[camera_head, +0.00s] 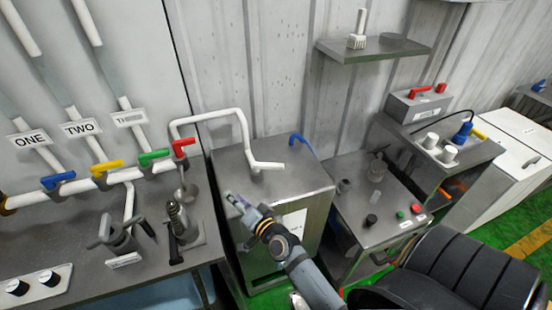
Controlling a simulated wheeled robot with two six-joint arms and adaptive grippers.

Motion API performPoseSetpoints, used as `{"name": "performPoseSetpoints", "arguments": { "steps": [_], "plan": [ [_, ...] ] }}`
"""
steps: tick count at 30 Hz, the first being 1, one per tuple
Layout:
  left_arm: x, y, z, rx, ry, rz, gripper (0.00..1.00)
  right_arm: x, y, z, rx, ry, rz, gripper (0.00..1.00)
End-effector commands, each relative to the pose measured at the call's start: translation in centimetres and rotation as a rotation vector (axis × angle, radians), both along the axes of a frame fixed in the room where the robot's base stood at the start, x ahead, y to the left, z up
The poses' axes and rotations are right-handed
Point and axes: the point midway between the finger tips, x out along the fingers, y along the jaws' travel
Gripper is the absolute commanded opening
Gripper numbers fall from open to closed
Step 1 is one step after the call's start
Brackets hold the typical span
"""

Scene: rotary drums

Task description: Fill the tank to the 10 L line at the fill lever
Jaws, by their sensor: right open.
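A steel box-shaped tank (309,180) stands in the middle, with a white spout (266,165) bent down over its top. A white label or gauge panel is on its front; any 10 L line or liquid level is too small to read. A blue lever (300,138) sits at the tank's back edge. A red lever (183,147) is on the white pipe to the left. I cannot tell which one is the fill lever. My right gripper (233,199) is open at the tank's front left edge, apart from both levers. My left gripper is out of view.
Blue, yellow and green valve levers (153,157) line the pipe under ONE, TWO and a third sign. A bench (210,243) with metal fittings is at left. A shelf (375,50) hangs above.

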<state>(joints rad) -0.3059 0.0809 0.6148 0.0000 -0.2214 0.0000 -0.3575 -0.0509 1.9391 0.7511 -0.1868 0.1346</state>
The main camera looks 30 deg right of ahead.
Motion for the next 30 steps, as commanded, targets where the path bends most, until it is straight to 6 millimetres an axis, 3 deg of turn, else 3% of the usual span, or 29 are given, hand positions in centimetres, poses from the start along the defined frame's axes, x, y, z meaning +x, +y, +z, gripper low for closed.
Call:
{"name": "performPoseSetpoints", "arguments": {
  "steps": [5, 12, 20, 23, 30],
  "plan": [
    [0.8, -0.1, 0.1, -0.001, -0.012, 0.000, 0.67, 1.5, -4.4, 1.1, 0.256, -0.150, -0.277, 0.43],
    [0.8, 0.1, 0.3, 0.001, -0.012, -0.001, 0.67, -0.1, -11.0, -1.3, 0.539, -0.270, -0.703, 0.43],
    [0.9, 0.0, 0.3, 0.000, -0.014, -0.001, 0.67, -1.0, -12.5, -2.4, 0.590, -0.291, -0.809, 0.43],
    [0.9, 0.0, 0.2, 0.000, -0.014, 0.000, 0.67, -0.3, -13.0, -2.4, 0.587, -0.290, -0.805, 0.43],
    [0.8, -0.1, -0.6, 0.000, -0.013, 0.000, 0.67, 3.7, -16.2, -2.5, 0.584, -0.293, -0.803, 0.43]
  ]
}}
